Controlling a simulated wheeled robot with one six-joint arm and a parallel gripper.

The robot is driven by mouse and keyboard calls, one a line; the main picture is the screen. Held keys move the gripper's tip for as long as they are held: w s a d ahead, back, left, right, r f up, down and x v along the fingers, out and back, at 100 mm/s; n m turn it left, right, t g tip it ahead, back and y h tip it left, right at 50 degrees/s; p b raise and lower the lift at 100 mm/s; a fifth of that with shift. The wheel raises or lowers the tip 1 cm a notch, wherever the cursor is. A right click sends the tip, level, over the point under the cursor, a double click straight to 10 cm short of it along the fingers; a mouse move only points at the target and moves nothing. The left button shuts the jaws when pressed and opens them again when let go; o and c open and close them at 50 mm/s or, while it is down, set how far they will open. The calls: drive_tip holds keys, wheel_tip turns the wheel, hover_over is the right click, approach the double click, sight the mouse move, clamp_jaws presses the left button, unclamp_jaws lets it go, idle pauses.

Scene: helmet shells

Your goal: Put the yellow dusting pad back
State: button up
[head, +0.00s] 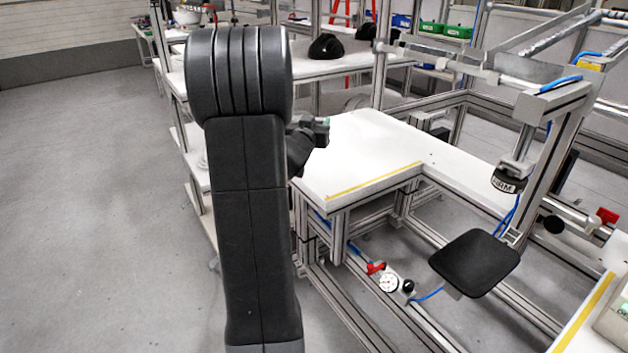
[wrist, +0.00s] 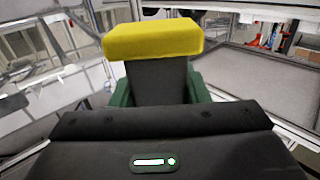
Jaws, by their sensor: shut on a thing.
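The yellow dusting pad (wrist: 153,39) shows in the wrist view as a yellow block on top of a dark grip. My gripper (wrist: 158,92) is shut on it, with a green finger on each side of the dark part. The yellow part sticks out beyond the fingers. In the head view, my gripper (head: 321,123) is mostly hidden behind my arm, above the left part of the white worktop (head: 362,150). The pad cannot be made out there.
Black helmet shells (head: 326,47) sit on a white bench at the back. Green bins (head: 458,31) stand behind. An aluminium frame with a black plate (head: 474,263) fills the right side. The near worktop is mostly bare. Grey floor is open at left.

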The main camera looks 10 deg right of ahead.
wheel_tip(320, 180, down, 10)
drive_tip(key=shift+r+b, duration=0.2)
drive_tip(key=shift+b, duration=1)
drive_tip(key=shift+f+b, duration=0.3)
drive_tip(key=o, duration=1.1)
drive_tip(key=shift+r, duration=0.1)
drive_tip(key=shift+c, duration=0.2)
drive_tip(key=shift+p, duration=0.3)
